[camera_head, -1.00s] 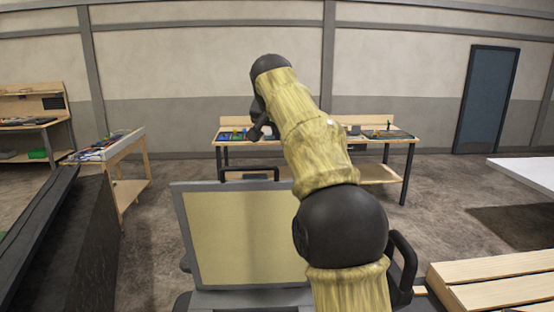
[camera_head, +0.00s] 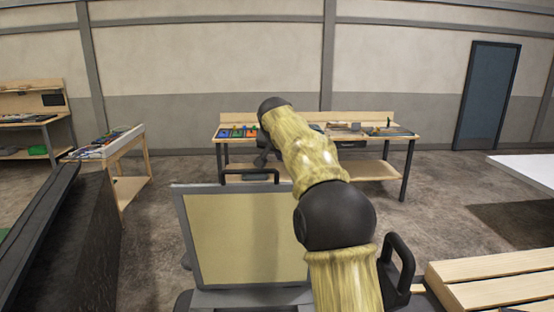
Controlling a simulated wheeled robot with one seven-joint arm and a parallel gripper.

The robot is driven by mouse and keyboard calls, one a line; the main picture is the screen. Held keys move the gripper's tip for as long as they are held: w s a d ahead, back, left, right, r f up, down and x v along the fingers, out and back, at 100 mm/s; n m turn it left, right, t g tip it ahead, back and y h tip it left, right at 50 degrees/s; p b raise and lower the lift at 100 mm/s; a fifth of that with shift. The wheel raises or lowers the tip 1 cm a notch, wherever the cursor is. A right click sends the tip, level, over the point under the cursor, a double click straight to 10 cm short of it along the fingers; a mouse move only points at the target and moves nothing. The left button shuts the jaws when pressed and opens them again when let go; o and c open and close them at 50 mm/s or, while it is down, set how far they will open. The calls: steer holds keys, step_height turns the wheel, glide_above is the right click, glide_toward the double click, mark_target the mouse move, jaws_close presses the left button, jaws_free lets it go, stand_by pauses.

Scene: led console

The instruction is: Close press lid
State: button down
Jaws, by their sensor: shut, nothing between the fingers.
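The press lid (camera_head: 240,240) stands raised in front of me, a tan panel in a grey frame. Its black bar handle (camera_head: 236,173) shows along the top edge. The press base (camera_head: 255,298) shows only in part at the bottom of the picture, and my arm hides its right side. My gripper (camera_head: 261,160) is small and dark at the end of my arm. It is shut and empty, and in the picture it lies just above the handle. I cannot tell whether it touches the handle.
A dark panel (camera_head: 65,245) stands close at the left, and a wooden slatted surface (camera_head: 500,285) at the lower right. A workbench with trays (camera_head: 345,137) is by the back wall. A side table (camera_head: 105,150) stands at the left. Open floor lies between.

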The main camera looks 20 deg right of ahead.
steer(key=shift+s+a+f, duration=0.15)
steer(key=shift+s+a, duration=0.25)
steer(key=shift+s, duration=0.2)
steer(key=shift+s+a+f, duration=0.1)
steer(key=shift+s+a, duration=0.3)
steer(key=shift+s, duration=0.2)
steer(key=shift+s+a+f, duration=0.2)
steer(key=shift+s+f, duration=0.1)
steer(key=shift+f, duration=0.05)
steer(key=shift+f, duration=0.1)
